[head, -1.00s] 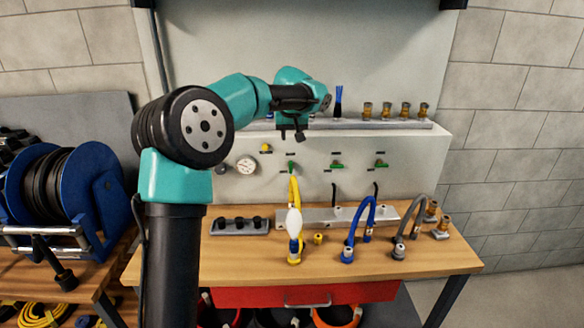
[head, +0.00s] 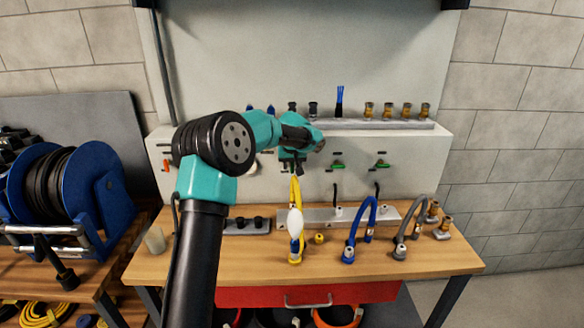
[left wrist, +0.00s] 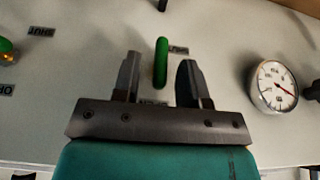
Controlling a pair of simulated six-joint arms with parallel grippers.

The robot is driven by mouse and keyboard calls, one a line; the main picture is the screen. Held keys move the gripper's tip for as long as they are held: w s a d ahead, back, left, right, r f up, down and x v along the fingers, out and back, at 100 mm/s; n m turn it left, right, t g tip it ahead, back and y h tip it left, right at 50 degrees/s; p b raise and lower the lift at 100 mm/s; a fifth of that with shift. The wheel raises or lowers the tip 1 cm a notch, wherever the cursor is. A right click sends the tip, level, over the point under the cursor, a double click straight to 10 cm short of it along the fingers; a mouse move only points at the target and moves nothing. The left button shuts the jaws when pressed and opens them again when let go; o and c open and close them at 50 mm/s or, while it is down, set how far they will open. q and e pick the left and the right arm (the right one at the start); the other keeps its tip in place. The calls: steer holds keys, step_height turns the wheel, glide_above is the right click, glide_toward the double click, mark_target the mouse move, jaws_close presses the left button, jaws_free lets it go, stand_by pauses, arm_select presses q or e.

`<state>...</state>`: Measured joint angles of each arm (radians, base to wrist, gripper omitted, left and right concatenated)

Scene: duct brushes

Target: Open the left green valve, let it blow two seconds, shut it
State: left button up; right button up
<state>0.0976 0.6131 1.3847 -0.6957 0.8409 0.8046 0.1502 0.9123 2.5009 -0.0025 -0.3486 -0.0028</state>
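The left green valve's handle (left wrist: 161,62) shows in the left wrist view as a green bar standing upright in the picture, between my left gripper's two fingers. Clear gaps show on both sides of it. My left gripper (left wrist: 160,80) is open; in the head view the left gripper (head: 294,169) is at the panel in front of that valve and hides it. Two more green valves, the middle one (head: 337,165) and the right one (head: 381,165), have handles lying sideways. A yellow hose (head: 297,192) hangs below the left valve, with a white oval piece (head: 295,222) at its lower part. My right gripper is not in view.
A round gauge (left wrist: 274,85) is beside the valve. The workbench (head: 400,262) holds a blue hose (head: 358,218), a grey hose (head: 409,215) and brass fittings. A ledge with brushes and brass pieces (head: 387,110) runs above the valves. A blue reel (head: 35,190) stands at left.

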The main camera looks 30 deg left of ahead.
arm_select(q)
steer(key=shift+x, duration=0.85)
steer(key=shift+c, duration=0.2)
jaws_close()
